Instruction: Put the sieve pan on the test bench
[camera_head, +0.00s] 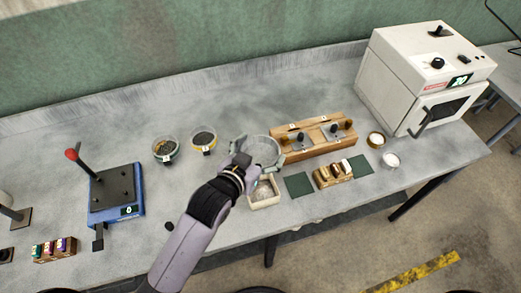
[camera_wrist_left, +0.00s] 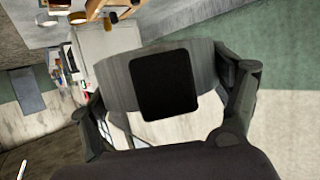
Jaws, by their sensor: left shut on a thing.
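My left gripper (camera_head: 243,166) reaches in from below and is shut on the round grey sieve pan (camera_head: 262,149) at its near left side. The pan is roughly level, close to the left end of a wooden stand; I cannot tell whether it touches the bench. In the left wrist view the pan's curved grey wall (camera_wrist_left: 118,82), with a black square on it, lies between the two fingers of my gripper (camera_wrist_left: 165,90). The grey test bench (camera_head: 300,85) runs across the head view. My right gripper is not in view.
A cream tray (camera_head: 264,203) with pale contents sits just below the pan. Two bowls (camera_head: 165,150) (camera_head: 203,140) stand left of it. The wooden stand (camera_head: 315,152), green mats (camera_head: 299,184) and a white oven (camera_head: 420,80) are to the right. A blue lever device (camera_head: 117,195) stands left. The bench behind the pan is clear.

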